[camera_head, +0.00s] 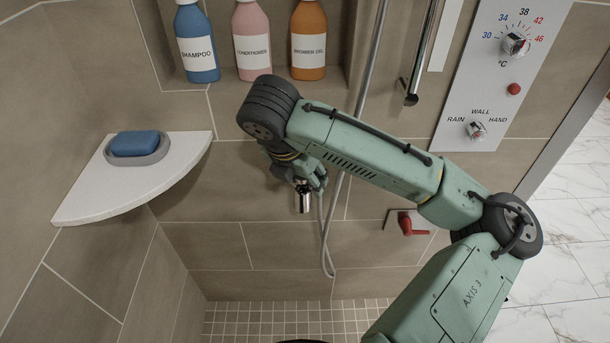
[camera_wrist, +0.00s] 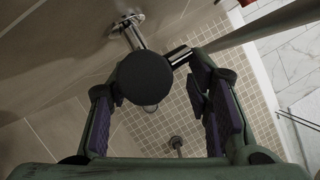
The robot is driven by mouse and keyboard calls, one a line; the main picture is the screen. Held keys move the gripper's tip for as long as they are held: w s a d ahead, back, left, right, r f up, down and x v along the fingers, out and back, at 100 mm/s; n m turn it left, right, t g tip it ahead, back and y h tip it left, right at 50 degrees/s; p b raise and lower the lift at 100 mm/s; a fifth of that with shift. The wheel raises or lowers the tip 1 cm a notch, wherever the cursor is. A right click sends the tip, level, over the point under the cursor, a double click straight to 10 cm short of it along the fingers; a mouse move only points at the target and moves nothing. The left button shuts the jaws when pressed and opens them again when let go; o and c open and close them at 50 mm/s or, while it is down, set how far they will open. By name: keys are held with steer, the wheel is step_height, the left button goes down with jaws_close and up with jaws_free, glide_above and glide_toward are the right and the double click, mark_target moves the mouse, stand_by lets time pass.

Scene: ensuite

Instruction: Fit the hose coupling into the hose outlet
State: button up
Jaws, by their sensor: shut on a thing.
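My gripper (camera_head: 311,179) points down near the back wall of the shower, shut on the hose coupling. A short chrome cylinder, seemingly the coupling (camera_head: 304,201), sticks out below the fingers. In the wrist view a dark round end (camera_wrist: 144,77) sits between the purple-padded fingers, with chrome showing behind it. A chrome fitting on the wall, possibly the hose outlet (camera_wrist: 127,25), stands above and left of that end. I cannot tell whether the two touch. In the head view my arm and gripper hide the wall behind them, and I cannot make out the outlet there.
A grey hose (camera_head: 326,250) hangs in a loop beside my gripper. A red lever (camera_head: 409,226) is on the wall to the right. A corner shelf (camera_head: 84,196) holds a blue soap. Several bottles stand in the niche above. The tiled floor (camera_head: 270,323) looks clear around the drain (camera_wrist: 176,143).

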steer(key=shift+f+b, duration=0.6)
steer(key=shift+f, duration=0.3)
steer(key=o, duration=1.3)
steer(key=v, duration=1.2)
